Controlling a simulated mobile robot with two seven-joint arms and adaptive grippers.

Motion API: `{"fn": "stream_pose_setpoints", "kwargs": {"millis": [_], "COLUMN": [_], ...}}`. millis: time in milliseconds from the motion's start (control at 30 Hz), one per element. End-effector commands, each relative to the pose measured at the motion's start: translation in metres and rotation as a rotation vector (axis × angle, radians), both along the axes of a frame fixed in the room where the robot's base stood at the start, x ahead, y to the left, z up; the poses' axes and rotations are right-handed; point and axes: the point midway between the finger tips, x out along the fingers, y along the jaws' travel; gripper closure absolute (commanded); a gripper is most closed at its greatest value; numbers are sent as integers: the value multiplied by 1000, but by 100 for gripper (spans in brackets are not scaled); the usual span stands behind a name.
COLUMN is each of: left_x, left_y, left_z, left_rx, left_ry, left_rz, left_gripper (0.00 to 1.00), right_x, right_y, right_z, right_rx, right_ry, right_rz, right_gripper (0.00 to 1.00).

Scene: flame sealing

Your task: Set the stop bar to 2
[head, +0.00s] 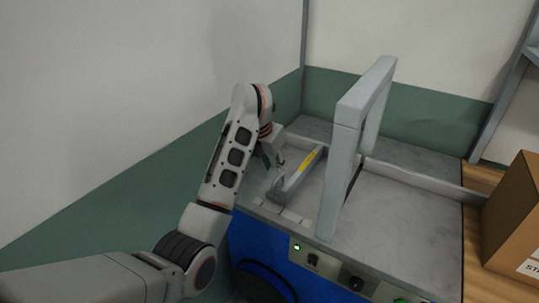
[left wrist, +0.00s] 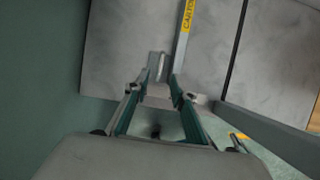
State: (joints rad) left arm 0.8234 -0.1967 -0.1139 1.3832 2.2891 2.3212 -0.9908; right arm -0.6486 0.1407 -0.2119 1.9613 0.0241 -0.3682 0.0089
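The stop bar (head: 300,172) is a grey bar with a yellow label, lying across the left part of the machine's grey bed. Its near end is by the front edge, where small pale marks (head: 291,216) sit; I cannot read them. In the left wrist view the bar (left wrist: 184,45) runs down toward my fingers. My left gripper (head: 273,165) is at the bar's near end, just left of it. In the left wrist view its fingers (left wrist: 165,82) reach to the bar's end. A gap shows between them, but whether they grip anything is unclear. My right gripper is out of view.
A tall grey sealing frame (head: 345,130) stands upright right of the bar. The blue machine front (head: 265,240) carries a lit green lamp (head: 297,247) and knobs. A cardboard box (head: 515,220) stands on the wooden table at right. A green and white wall closes off the left.

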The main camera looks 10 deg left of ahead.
Motion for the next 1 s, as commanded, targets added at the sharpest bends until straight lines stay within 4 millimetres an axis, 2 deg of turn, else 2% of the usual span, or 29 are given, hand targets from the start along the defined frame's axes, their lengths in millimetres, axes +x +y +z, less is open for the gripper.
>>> {"fn": "stream_pose_setpoints", "kwargs": {"millis": [33,200,400,600,1000], "left_x": [-3,-14,-22,-25,-25], "left_y": [2,6,8,9,8], "left_z": [11,38,57,63,63], "left_rx": [0,0,0,-1,-2], "left_ry": [-5,-3,-1,0,1], "left_rz": [2,2,1,1,-1], "left_gripper": [75,75,75,75,75], "right_x": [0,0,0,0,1], "right_y": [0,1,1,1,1], "right_z": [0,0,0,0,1], "right_rx": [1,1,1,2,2], "right_ry": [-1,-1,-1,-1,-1], "right_rz": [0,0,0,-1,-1], "right_gripper": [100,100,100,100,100]}}
